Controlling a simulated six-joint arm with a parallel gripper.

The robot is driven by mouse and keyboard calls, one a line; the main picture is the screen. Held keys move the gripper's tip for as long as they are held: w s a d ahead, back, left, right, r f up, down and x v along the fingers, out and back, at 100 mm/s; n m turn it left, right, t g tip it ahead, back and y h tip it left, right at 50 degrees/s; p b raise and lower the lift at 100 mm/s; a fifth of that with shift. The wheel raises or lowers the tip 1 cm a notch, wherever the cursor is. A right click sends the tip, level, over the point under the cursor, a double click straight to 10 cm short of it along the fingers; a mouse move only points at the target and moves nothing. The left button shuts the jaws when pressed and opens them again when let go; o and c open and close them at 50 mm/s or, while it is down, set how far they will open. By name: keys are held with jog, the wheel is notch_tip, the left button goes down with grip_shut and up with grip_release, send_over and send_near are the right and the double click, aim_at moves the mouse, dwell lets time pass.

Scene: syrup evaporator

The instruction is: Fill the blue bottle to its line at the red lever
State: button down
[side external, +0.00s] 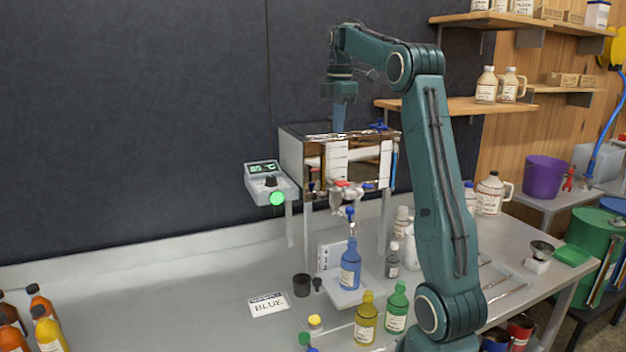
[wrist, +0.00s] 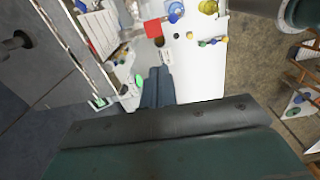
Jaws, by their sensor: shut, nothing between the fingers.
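The blue bottle (side external: 350,268) stands upright on a small white platform under the evaporator's taps. Its fill line and liquid level are too small to read. The red lever (side external: 342,184) is on the front of the mirrored evaporator box (side external: 292,152), above the bottle. A blue lever (side external: 350,212) shows just over the bottle's neck. A red patch (wrist: 152,28) in the wrist view is probably the red lever. My gripper (side external: 338,128) points down, shut and empty, at the top of the evaporator box, above and apart from the bottle. Its fingers (wrist: 157,76) are together in the wrist view.
A control box (side external: 270,184) with a lit green button is left of the evaporator. A card reading BLUE (side external: 268,304) lies on the bench. Yellow (side external: 366,320) and green (side external: 397,308) bottles stand in front of the platform. The bench's left middle is clear.

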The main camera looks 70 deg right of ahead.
aim_at(344, 184)
jog(key=shift+s+d+f, duration=0.15)
jog(key=shift+s+d, duration=0.1)
jog(key=shift+d, duration=0.35)
jog(key=shift+s+d+f, duration=0.1)
jog(key=shift+s+d, duration=0.1)
jog(key=shift+d, duration=0.35)
jog(key=shift+f, duration=0.2)
jog(key=shift+f, duration=6.85)
jog(key=shift+s+a+f, duration=0.2)
jog(key=shift+f, duration=0.4)
jog(key=shift+s+a+f, duration=0.2)
jog(key=shift+f, duration=0.35)
